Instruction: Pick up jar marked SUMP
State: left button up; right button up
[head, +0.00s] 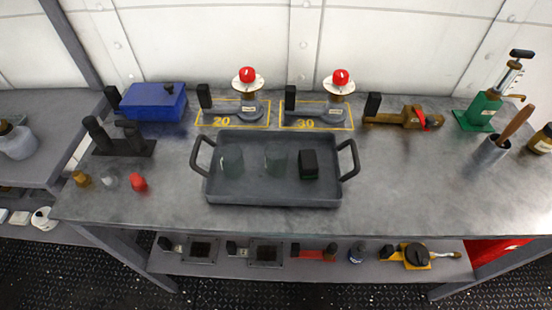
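I cannot read the word SUMP on anything in the head view. An amber jar with a dark lid and pale label (542,141) stands at the right edge of the bench, partly cut off. A whitish translucent jar (17,142) stands on the side table at the far left. Two clear glass vessels, a left one (231,160) and a right one (276,158), stand in the grey tray (250,197); no label shows on them. Neither of my grippers is in view.
Red-knobbed devices stand at yellow frames 20 (247,92) and 30 (338,92). A blue box (152,103), brass valve (405,116), green pump (485,110) and brush cup (492,150) line the back. A lower shelf (330,270) holds tools.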

aim_at(276, 154)
jog(key=z, duration=0.6)
jog(key=k+j+z, duration=0.25)
jog(key=z, duration=0.25)
jog(key=k+j+z, duration=0.3)
jog(key=z, duration=0.2)
jog(key=k+j, duration=0.15)
jog(key=k, duration=0.2)
jog(key=i, duration=0.45)
